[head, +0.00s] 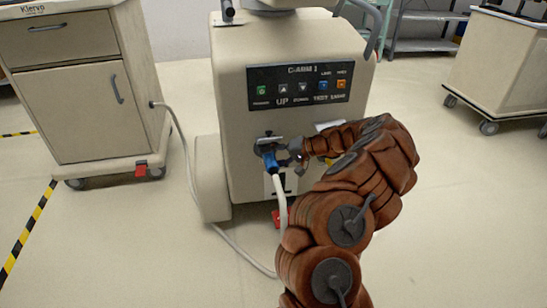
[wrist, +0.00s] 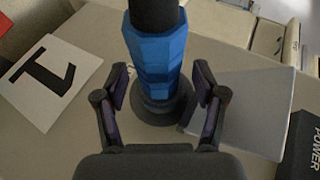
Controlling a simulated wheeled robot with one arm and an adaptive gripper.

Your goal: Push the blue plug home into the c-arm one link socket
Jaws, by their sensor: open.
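The blue plug (head: 270,162) is at the dark round socket (head: 267,143) on the front of the beige C-ARM 1 unit (head: 235,120), with a white cable (head: 279,195) hanging from it. In the wrist view, the blue plug (wrist: 157,60) stands at the dark socket ring (wrist: 165,108); how deep it sits I cannot tell. My gripper (head: 294,154) is at the plug's right side in the head view. In the wrist view, the fingers of my gripper (wrist: 158,82) are open, one on each side of the plug, with gaps showing.
A label with a black "1" (wrist: 50,75) is beside the socket. The control panel (head: 299,88) is above it. A Klervo cart (head: 75,105) stands left, its cable running along the floor. Another cart (head: 505,65) stands back right. Open floor lies between.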

